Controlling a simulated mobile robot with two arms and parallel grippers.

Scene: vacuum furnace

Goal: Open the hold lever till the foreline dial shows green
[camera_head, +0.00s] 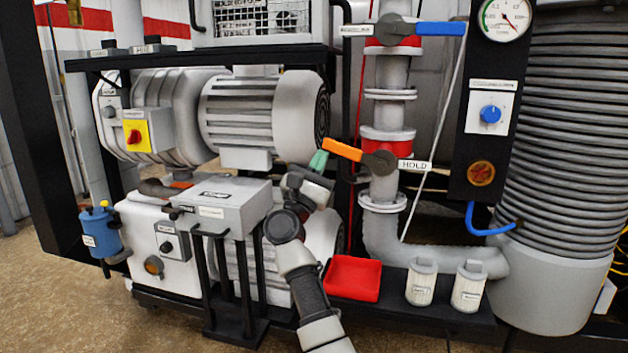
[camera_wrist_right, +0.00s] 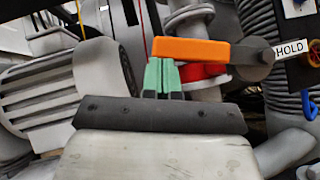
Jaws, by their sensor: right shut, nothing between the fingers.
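The hold lever has an orange handle (camera_head: 342,150) that points left and slightly up from its dark pivot, beside the white HOLD label (camera_head: 415,165). In the wrist view the orange handle (camera_wrist_right: 190,50) lies nearly level. My right gripper (camera_head: 318,161) is shut and empty, its green fingertips at the handle's free left end. In the wrist view the fingertips (camera_wrist_right: 161,75) stand just below that end; I cannot tell whether they touch it. The foreline dial (camera_head: 505,18) has a green arc at left and red at right; its needle is too small to read surely. My left gripper is out of view.
A blue-handled lever (camera_head: 440,29) sits higher on the same pipe. A red tray (camera_head: 353,278) and two white canisters (camera_head: 421,282) stand on the low shelf. A pump motor (camera_head: 260,115) is left of the lever. A ribbed column (camera_head: 565,140) stands at right.

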